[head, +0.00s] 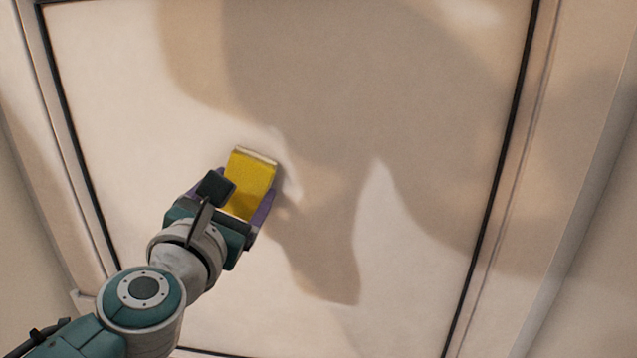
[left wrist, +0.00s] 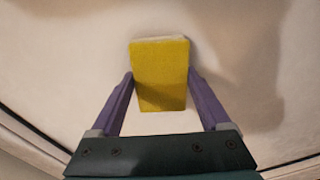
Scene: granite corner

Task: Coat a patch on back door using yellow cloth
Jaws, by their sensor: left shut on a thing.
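The yellow cloth (head: 250,178) is a folded, block-like pad with a pale far edge. My left gripper (head: 248,192) is shut on it, with a purple finger on each side. The cloth also shows between the fingers in the left wrist view (left wrist: 160,72). The back door (head: 420,120) is a broad pale panel with a dark seam around it. The cloth's far edge is at or very close to the door surface; I cannot tell for sure whether it touches. My right gripper is not in view.
A pale frame (head: 575,190) with a raised edge runs along the door's right side, and another (head: 40,150) along its left. The door's face is free of other objects. Large shadows fall across it.

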